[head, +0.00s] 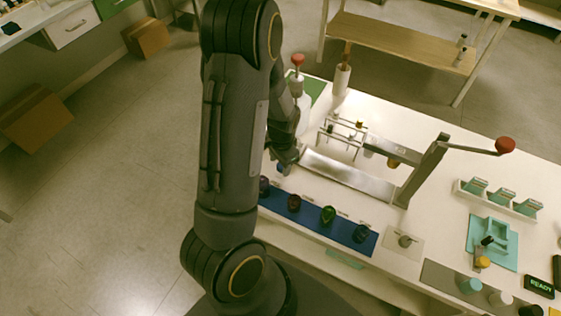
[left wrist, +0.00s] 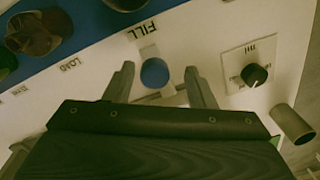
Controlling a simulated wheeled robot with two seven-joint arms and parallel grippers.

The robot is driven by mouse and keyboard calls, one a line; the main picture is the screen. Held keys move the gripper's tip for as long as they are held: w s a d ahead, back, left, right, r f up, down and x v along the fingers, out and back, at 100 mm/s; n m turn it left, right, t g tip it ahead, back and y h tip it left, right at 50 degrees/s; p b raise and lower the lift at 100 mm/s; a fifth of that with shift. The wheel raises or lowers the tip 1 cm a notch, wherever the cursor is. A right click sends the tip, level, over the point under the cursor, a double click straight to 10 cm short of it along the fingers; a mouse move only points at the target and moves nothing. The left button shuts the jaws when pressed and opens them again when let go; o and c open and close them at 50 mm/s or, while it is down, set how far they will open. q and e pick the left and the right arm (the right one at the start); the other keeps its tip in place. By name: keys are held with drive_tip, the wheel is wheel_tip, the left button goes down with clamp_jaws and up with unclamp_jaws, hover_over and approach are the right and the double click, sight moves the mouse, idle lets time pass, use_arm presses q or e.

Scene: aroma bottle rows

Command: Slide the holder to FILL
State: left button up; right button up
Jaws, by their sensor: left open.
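In the left wrist view a round blue knob (left wrist: 154,73) sits on a pale block between my left gripper's (left wrist: 159,69) two fingers. The fingers are open, one on each side of the knob, with gaps showing. I take this knob to be part of the holder; the rest of it is mostly hidden by the gripper. The FILL label (left wrist: 141,29) is printed just above the knob in that view, and the LOAD label (left wrist: 70,65) lies to its left. In the head view my left gripper (head: 284,160) is at the rail's left end. My right gripper is not in view.
A blue mat (head: 300,215) with several dark bottles lies at the table's front edge. A metal rail (head: 348,176) and a lever with a red knob (head: 505,145) stand to the right. A black dial (left wrist: 254,75) is right of the fingers in the wrist view.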

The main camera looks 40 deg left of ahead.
use_arm(q)
drive_tip(key=shift+d+r, duration=0.2)
drive_tip(key=shift+r, duration=3.7)
